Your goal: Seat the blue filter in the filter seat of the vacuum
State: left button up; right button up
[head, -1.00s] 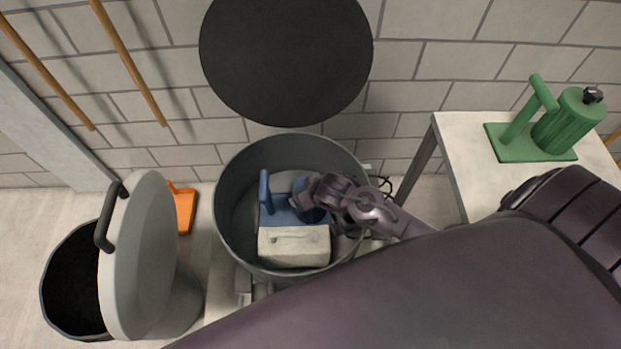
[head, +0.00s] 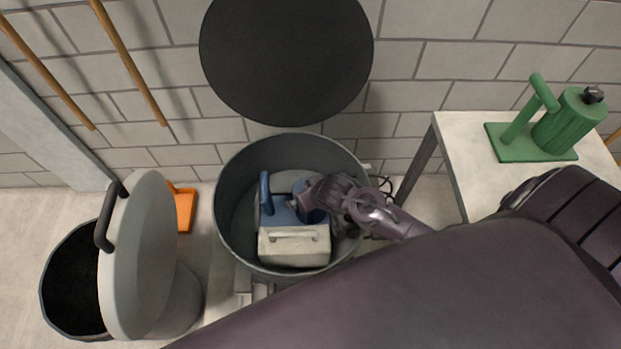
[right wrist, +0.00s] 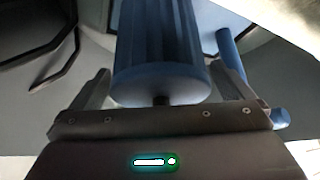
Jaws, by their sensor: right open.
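The blue filter (head: 267,193) stands inside the open grey vacuum drum (head: 229,180), with its upright handle on the left and its pleated cylinder beside it. My right gripper (head: 309,192) reaches into the drum at the cylinder's right side. In the right wrist view the blue filter's cylinder (right wrist: 160,55) lies between the two spread fingers of my right gripper (right wrist: 165,88). The fingers look apart from it. A cream block with a handle (head: 293,247) sits in front of the filter in the drum. The filter's underside is hidden. My left gripper is not in view.
A green filter (head: 556,128) stands on a pale table (head: 462,150) at the right. A round black disc (head: 286,60) is behind the drum. A bin with a tilted grey lid (head: 140,260) stands at the left, near an orange object (head: 184,208).

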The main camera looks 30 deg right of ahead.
jog(key=v, duration=0.7)
jog(key=shift+r+p, duration=0.1)
jog(key=shift+p, duration=0.3)
